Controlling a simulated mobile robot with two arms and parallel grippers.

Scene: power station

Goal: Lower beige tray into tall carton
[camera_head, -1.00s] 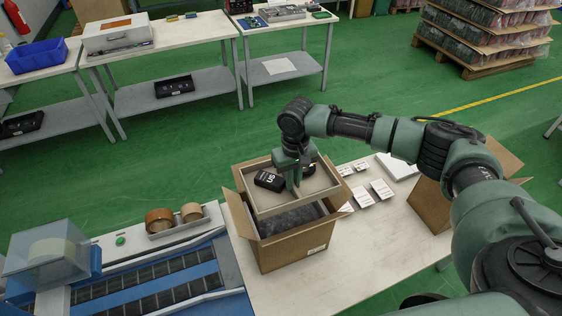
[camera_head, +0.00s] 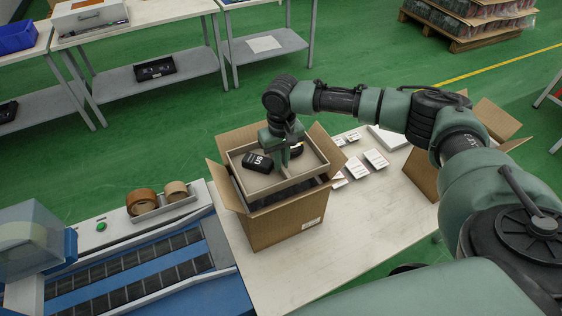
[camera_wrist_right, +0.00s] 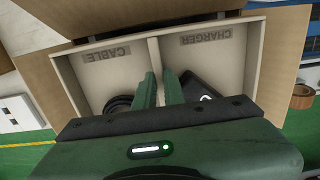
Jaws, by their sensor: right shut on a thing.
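The beige tray (camera_head: 307,177) is at the mouth of the tall carton (camera_head: 285,230), its rim still above the carton's front edge. A dark gap shows between them at the front. My right gripper (camera_head: 282,160) is shut on the tray's middle divider (camera_wrist_right: 155,58), from above. A black charger (camera_head: 255,161) lies in the left compartment, and a dark coiled cable (camera_wrist_right: 118,104) is partly hidden behind the gripper in the other. The wrist view shows the labels CABLE and CHARGER inside the tray. My left gripper is not in view.
The carton's flaps (camera_head: 217,185) stand open around the tray. Small white boxes (camera_head: 375,159) and another open carton (camera_head: 424,178) lie to the right on the table (camera_head: 330,255). A conveyor (camera_head: 130,270) and tape rolls (camera_head: 141,202) stand at the left.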

